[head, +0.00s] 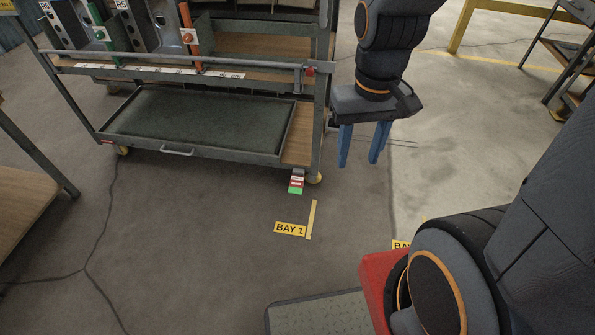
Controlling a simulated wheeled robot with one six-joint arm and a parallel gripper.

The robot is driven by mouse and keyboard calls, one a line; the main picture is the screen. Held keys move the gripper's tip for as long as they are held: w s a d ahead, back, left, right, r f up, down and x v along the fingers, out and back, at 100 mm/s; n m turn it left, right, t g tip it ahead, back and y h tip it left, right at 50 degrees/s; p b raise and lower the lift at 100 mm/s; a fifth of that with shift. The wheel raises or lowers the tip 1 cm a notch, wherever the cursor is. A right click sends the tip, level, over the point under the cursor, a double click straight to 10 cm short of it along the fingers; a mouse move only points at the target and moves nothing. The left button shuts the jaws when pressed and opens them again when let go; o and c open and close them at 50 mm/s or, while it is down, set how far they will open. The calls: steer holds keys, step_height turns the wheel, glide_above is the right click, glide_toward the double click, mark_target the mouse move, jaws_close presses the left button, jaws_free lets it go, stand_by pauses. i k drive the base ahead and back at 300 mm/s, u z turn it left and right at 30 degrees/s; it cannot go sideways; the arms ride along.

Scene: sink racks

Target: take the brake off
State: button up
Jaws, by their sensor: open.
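A wheeled rack cart (220,153) stands at the upper left on yellow casters. At its front right corner, beside a caster (315,178), is a small red, white and green tab (296,184) low over the floor, which looks like the brake pedal. I cannot read its marking or tell its position. My gripper (359,164) hangs to the right of the cart with its two blue fingers pointing down, apart and empty. It touches nothing that I can see.
A grey tray with a handle (178,152) sits on the cart's lower shelf. A "BAY 1" label (290,229) lies on open floor. A table (25,200) is at left, a yellow frame (460,25) behind.

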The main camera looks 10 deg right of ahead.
mark_target(296, 181)
steer(key=k, duration=0.5)
steer(key=u, duration=0.75)
steer(key=i, duration=0.8)
steer(key=z, duration=0.8)
